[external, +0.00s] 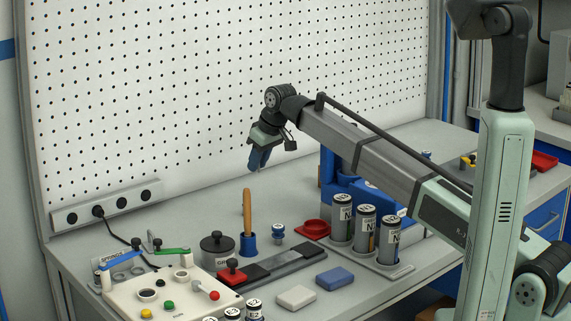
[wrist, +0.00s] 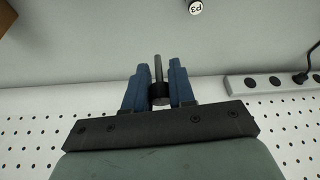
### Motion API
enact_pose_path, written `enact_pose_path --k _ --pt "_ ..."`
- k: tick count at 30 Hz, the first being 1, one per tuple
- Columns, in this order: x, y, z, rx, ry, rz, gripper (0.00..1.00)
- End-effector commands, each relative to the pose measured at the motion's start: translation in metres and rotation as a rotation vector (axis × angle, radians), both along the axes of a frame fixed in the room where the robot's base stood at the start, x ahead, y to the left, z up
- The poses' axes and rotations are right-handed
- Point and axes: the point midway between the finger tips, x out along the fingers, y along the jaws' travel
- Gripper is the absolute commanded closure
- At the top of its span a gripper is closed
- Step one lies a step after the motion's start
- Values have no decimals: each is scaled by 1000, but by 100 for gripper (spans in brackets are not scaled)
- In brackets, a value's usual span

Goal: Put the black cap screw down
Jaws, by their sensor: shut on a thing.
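My gripper (external: 259,160) is raised well above the bench, in front of the pegboard. In the wrist view, its two blue fingers (wrist: 159,92) are shut on the black cap screw (wrist: 158,93). The screw's dark head sits between the fingers, and its thin grey shank sticks out past them. In the external view I cannot make out the screw; the fingers hide it or it is too small.
A power strip (external: 107,205) runs along the pegboard (external: 180,110).

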Motion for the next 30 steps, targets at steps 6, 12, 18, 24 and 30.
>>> enact_pose_path --k 6,12,18,24,30 --pt "17 -34 -1 1 1 -188 100" --pt "20 -40 -1 2 2 -346 100" --pt "21 -41 -2 2 3 -433 100" --pt "20 -42 -20 2 4 -447 100" --pt "20 -42 -53 1 5 -446 100"
